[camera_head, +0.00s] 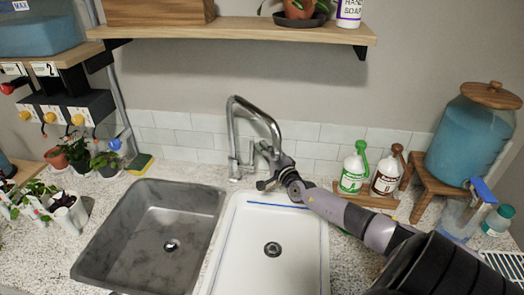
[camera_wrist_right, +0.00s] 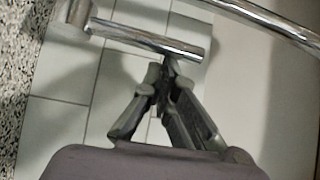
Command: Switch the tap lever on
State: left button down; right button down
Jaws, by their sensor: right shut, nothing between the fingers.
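The chrome tap (camera_head: 233,150) stands upright behind the two sinks, its spout arching to the right. In the right wrist view its lever (camera_wrist_right: 150,37) is a chrome bar running sideways from the tap body, with the spout (camera_wrist_right: 275,20) at the upper right. My right gripper (camera_head: 264,160) is beside the tap, on its right, and hides part of it in the head view. In the right wrist view the gripper (camera_wrist_right: 168,70) is shut and empty, its fingertips right by the lever's free end. I cannot tell whether they touch. My left gripper is out of view.
A grey sink (camera_head: 105,240) and a white sink (camera_head: 234,250) lie below the tap. Two soap bottles (camera_head: 353,172) stand to the right, near a blue drink dispenser (camera_head: 468,135). A wooden shelf (camera_head: 240,32) hangs above. Potted plants (camera_head: 77,150) stand at left.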

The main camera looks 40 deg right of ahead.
aim_at(251, 152)
jog(key=shift+n+t, duration=0.7)
jog(key=shift+s+a+f+b, duration=0.25)
jog(key=shift+s+a+b, duration=0.15)
jog(key=shift+s+a, duration=0.25)
jog(key=shift+s+a+f+b, duration=0.2)
jog(key=shift+s+a+b, duration=0.2)
jog(key=shift+a, duration=0.35)
jog(key=shift+s+a+f+b, duration=0.25)
jog(key=shift+s+a+b, duration=0.1)
jog(key=shift+s+a, duration=0.3)
jog(key=shift+a+f, duration=0.1)
notch_tip(251, 152, up, 10)
